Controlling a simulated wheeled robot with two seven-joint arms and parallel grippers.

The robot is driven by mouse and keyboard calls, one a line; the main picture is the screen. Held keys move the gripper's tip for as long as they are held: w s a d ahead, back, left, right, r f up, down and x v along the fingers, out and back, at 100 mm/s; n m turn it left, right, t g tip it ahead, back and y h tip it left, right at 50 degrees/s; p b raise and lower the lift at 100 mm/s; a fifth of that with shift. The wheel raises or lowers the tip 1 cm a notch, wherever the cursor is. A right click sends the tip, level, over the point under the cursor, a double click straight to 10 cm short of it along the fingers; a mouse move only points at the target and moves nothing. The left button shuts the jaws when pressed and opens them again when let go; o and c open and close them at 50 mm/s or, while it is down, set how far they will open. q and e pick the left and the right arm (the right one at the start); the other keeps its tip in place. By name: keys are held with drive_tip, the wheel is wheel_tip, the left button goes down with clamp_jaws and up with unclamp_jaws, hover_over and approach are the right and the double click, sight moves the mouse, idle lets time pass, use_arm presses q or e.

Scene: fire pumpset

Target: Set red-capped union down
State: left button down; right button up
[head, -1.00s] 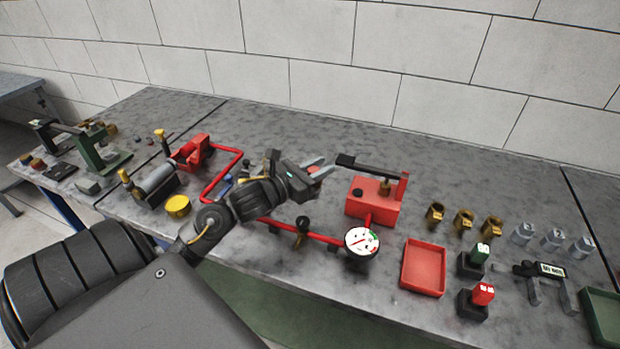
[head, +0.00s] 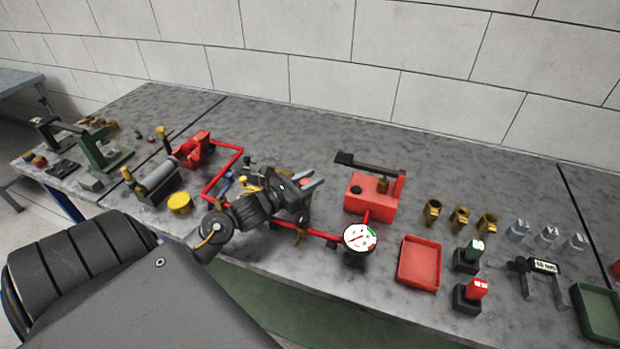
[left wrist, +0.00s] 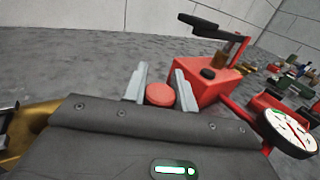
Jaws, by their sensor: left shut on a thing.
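My left gripper (head: 312,184) is above the bench, left of the red pump box, in the head view. It is shut on the red-capped union. In the left wrist view the round red cap (left wrist: 160,94) shows between the two grey fingers. The rest of the union is hidden behind the gripper body, so I cannot tell whether it touches the bench. My right gripper is not in view.
The red pump box (head: 372,200) with a black lever stands right of the gripper. A white-faced gauge (head: 360,238) and red pipe (head: 320,233) lie in front. A red tray (head: 419,263) and brass fittings (head: 459,219) are further right. The bench behind is clear.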

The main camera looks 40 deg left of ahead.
use_arm(q)
drive_tip(key=shift+f, duration=0.1)
drive_tip(key=c, duration=1.1)
unclamp_jaws()
drive_tip(key=b+v, duration=0.3)
drive_tip(key=v, duration=0.7)
drive_tip(key=shift+s+a, duration=0.1)
drive_tip(key=shift+s, duration=0.3)
drive_tip(key=shift+s+a, duration=0.1)
drive_tip(key=shift+s, duration=0.5)
drive_tip(key=shift+r, duration=0.2)
